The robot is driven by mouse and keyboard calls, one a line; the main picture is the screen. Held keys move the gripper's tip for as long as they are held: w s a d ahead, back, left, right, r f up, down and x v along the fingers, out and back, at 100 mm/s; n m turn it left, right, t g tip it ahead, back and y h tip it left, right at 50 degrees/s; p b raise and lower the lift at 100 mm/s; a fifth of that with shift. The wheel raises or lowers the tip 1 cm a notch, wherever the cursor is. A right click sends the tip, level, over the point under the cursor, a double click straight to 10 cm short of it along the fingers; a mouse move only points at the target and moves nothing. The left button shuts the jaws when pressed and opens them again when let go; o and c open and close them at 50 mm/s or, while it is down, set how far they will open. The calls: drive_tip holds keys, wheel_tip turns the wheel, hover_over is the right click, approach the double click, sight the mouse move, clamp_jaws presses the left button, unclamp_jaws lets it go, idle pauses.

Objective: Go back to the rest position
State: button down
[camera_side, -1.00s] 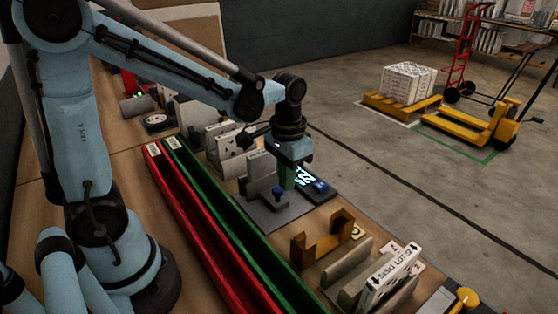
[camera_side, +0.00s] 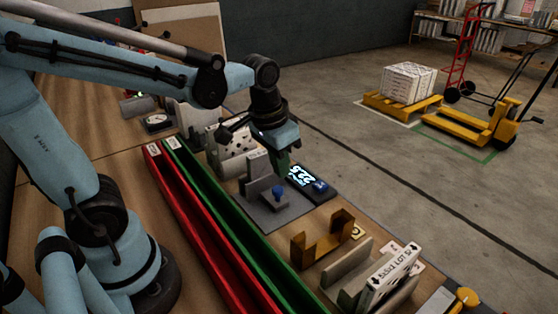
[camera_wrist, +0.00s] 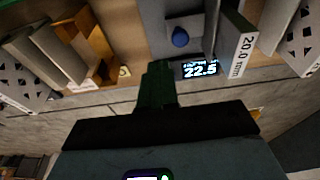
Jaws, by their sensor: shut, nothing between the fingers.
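My gripper (camera_side: 281,165) is in the air above the grey gauge plate in the side view, fingers pointing down. Its green fingers (camera_wrist: 157,88) are together in the wrist view, with nothing seen between them. Near it, a gauge with a blue knob (camera_side: 278,192) stands on the grey plate (camera_side: 282,219). Its display (camera_side: 305,175) reads about 22.5; the display also shows in the wrist view (camera_wrist: 200,69). A block labelled 20.0 mm (camera_wrist: 241,55) stands beside the knob.
A red channel (camera_side: 195,213) and a green channel (camera_side: 225,215) run along the bench. An orange bracket (camera_side: 322,240) and a white boxed filter labelled LOT (camera_side: 390,277) stand at the front right. Perforated white filters (camera_side: 236,138) stand behind the gripper. Bare bench lies left of the channels.

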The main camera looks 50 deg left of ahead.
drive_tip(key=shift+s+r+t, duration=0.3)
drive_tip(key=shift+s+t, duration=0.25)
drive_tip(key=shift+t, duration=0.25)
drive_tip(key=shift+s+r+t, duration=0.25)
drive_tip(key=shift+s+t, duration=0.3)
drive_tip(key=shift+t, duration=0.25)
drive_tip(key=shift+s+r+t, duration=0.3)
drive_tip(key=shift+s+t, duration=0.25)
drive_tip(key=shift+t, duration=0.25)
